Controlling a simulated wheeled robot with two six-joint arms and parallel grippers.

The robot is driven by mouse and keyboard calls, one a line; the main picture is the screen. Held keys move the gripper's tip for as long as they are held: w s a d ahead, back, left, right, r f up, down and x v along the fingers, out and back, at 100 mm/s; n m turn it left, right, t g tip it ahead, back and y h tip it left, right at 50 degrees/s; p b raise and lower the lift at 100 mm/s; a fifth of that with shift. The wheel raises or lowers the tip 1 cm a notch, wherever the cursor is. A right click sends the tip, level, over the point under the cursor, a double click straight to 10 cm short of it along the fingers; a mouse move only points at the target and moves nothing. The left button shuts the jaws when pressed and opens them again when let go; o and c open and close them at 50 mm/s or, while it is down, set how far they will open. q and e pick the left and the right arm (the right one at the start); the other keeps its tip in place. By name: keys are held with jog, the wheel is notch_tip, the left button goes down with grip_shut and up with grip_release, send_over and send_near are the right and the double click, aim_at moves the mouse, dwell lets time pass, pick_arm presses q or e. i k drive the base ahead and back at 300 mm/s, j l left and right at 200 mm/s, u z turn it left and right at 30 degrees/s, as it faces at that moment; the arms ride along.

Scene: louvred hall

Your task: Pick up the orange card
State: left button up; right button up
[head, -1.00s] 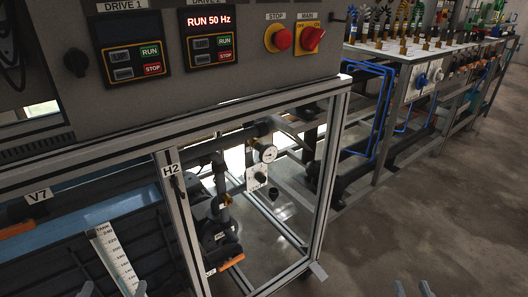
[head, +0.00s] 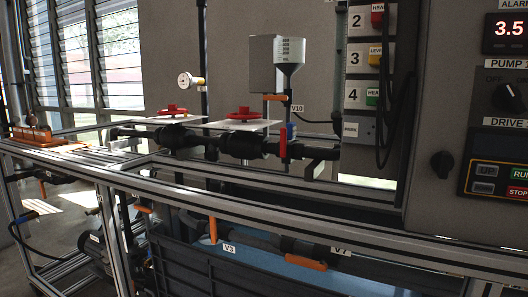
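I cannot make out an orange card for certain in the head view. An orange, flat-based item (head: 36,134) with small parts on it sits at the far left end of the metal frame, too small to tell what it is. Other orange pieces are valve handles, such as the one near the V7 label (head: 306,264). Neither of my grippers shows in this view.
An aluminium-profile rig (head: 250,215) crosses the view, with dark pipes, red handwheels (head: 173,111) and a funnel vessel (head: 289,53). A dark tank (head: 200,272) sits below. A control panel (head: 460,130) stands at right. Bare floor shows at lower left.

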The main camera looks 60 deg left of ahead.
aim_at(78, 144)
jog(key=u, duration=3.2)
